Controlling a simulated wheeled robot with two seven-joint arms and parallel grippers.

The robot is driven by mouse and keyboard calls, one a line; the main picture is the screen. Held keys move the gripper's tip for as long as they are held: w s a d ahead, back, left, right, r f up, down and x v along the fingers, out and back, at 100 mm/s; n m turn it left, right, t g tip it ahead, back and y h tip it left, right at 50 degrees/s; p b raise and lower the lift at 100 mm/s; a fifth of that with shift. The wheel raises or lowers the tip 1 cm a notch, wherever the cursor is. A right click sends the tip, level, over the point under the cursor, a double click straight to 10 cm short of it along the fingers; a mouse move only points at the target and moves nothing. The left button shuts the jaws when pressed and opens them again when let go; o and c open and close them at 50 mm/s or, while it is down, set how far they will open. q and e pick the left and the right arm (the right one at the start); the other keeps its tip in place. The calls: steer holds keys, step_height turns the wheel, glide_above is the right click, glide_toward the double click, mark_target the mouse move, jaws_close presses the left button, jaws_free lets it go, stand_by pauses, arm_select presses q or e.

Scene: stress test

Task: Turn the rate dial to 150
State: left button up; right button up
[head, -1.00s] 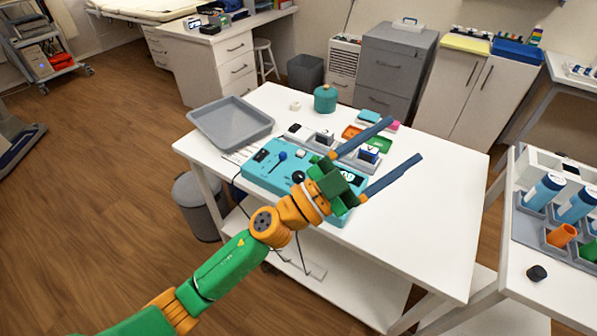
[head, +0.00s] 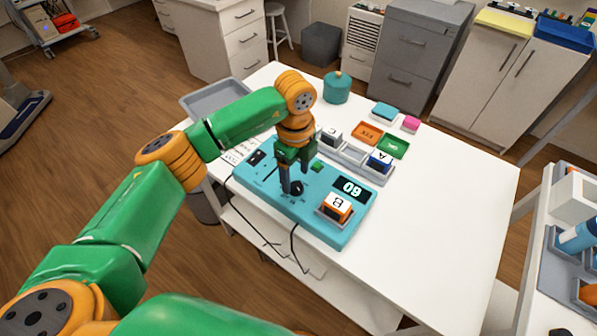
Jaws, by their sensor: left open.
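The teal rate device (head: 330,232) lies on the white table. It has a lit display (head: 350,188) that seems to read 60 and a black round dial (head: 297,188) near its middle. My left gripper (head: 294,182) points down over the device. It is open, with one finger in front of and to the left of the dial and the other behind it, partly hidden. I cannot tell whether the fingers touch the dial. My right gripper is out of view.
A block marked B (head: 337,207) sits in a holder on the device's right. Block A (head: 380,161), block C (head: 331,137), an orange tray (head: 367,133) and a green tray (head: 393,146) stand behind. A grey tray (head: 200,103) is left. The table's right is clear.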

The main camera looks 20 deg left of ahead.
mark_target(296, 186)
arm_select(q)
step_height(296, 186, down, 3)
steer(key=shift+s, duration=0.15)
steer(key=shift+w+f, duration=0.15)
steer(key=shift+w, duration=0.1)
steer(key=shift+s, duration=0.1)
jaws_close()
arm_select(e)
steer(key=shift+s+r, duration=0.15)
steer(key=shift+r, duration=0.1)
